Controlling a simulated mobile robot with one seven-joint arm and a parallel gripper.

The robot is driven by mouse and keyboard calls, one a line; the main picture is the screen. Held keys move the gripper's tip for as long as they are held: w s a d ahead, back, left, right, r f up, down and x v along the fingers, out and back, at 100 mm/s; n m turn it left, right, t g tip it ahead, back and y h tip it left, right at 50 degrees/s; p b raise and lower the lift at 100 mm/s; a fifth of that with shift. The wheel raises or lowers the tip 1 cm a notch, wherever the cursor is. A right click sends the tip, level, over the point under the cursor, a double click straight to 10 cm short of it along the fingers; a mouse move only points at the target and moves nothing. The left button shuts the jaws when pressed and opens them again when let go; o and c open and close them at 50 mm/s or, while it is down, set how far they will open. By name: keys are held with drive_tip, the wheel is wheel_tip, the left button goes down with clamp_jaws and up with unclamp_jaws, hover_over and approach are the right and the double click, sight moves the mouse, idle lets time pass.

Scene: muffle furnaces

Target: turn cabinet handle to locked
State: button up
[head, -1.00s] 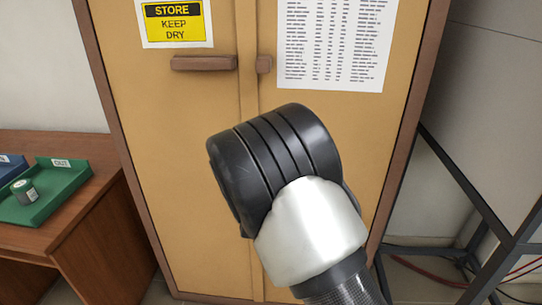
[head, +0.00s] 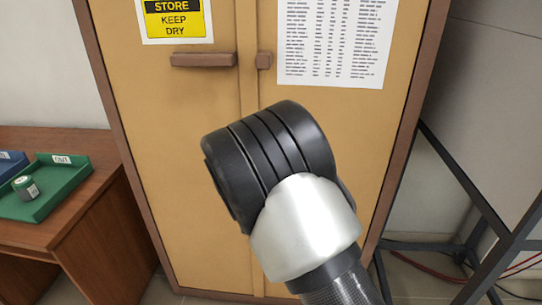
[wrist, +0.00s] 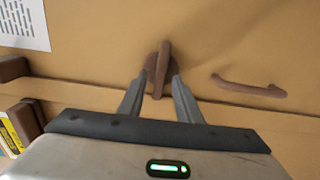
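The tan two-door cabinet (head: 190,130) stands in front of me in the head view, where my arm covers its lower middle. In the wrist view, the brown lever handle (wrist: 163,62) sits on a round base near the door seam. It runs roughly up and down in that picture, so across the doors. My gripper (wrist: 158,81) is open. Its two fingers stand on either side of the lever, with a visible gap at each side. Whether a finger touches it I cannot tell. In the head view, the handle and my fingers are hidden behind my arm.
A curved brown pull (wrist: 250,87) is right of the lever in the wrist view. A brown bar (head: 203,60) and small block (head: 264,61) sit higher on the doors. A desk with a green tray (head: 50,195) is left; a dark metal frame (head: 460,180) is right.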

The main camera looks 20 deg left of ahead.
drive_tip(key=p+v, duration=0.1)
drive_tip(key=v, duration=1.6)
drive_tip(key=shift+s, duration=0.25)
drive_tip(key=shift+a, duration=0.1)
